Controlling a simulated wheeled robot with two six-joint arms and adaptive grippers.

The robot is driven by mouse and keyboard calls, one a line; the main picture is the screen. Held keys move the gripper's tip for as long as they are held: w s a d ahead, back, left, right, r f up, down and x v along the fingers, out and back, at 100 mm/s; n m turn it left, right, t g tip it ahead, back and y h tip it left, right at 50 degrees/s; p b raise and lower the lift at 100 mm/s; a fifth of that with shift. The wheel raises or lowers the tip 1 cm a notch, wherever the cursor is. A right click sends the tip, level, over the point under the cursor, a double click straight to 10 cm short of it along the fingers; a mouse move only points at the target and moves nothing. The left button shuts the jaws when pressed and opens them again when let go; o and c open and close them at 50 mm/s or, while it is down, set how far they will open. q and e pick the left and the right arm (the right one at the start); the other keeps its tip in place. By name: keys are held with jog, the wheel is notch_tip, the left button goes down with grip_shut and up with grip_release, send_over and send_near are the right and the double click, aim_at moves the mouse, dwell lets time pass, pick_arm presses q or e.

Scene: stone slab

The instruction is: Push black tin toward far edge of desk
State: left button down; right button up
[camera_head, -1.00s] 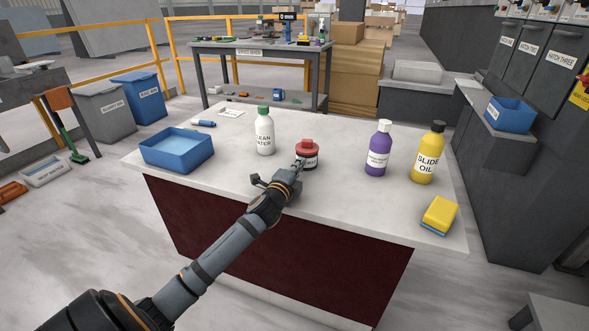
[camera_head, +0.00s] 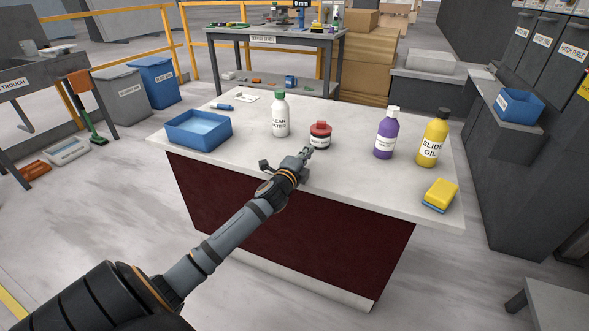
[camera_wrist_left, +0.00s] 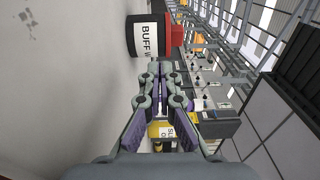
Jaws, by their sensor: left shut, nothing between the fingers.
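The black tin (camera_head: 320,141) has a red lid and a white label. It stands upright on the pale stone-topped desk (camera_head: 350,188), right of the white bottle. In the left wrist view the tin (camera_wrist_left: 147,40) appears sideways at the top, its label partly reading "BUFF". My left gripper (camera_head: 308,151) is shut and empty, low over the desk on the near left side of the tin. In the left wrist view its closed fingertips (camera_wrist_left: 160,68) are close to the tin; I cannot tell whether they touch. My right gripper is not in view.
A white bottle with a green cap (camera_head: 280,118) stands left of the tin. A blue tray (camera_head: 198,138) is farther left. A purple bottle (camera_head: 386,138), a yellow oil bottle (camera_head: 433,143) and a yellow sponge (camera_head: 441,194) are to the right. The desk behind the tin looks clear.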

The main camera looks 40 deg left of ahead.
pick_arm(q)
jog(key=s, duration=0.1)
jog(key=s+f, duration=0.1)
jog(key=s, duration=0.1)
jog(key=shift+f, duration=0.1)
jog(key=s, duration=0.3)
jog(key=shift+s+d+r, duration=0.3)
jog(key=shift+d, duration=0.1)
jog(key=shift+s+f, duration=0.1)
jog(key=shift+f, duration=0.05)
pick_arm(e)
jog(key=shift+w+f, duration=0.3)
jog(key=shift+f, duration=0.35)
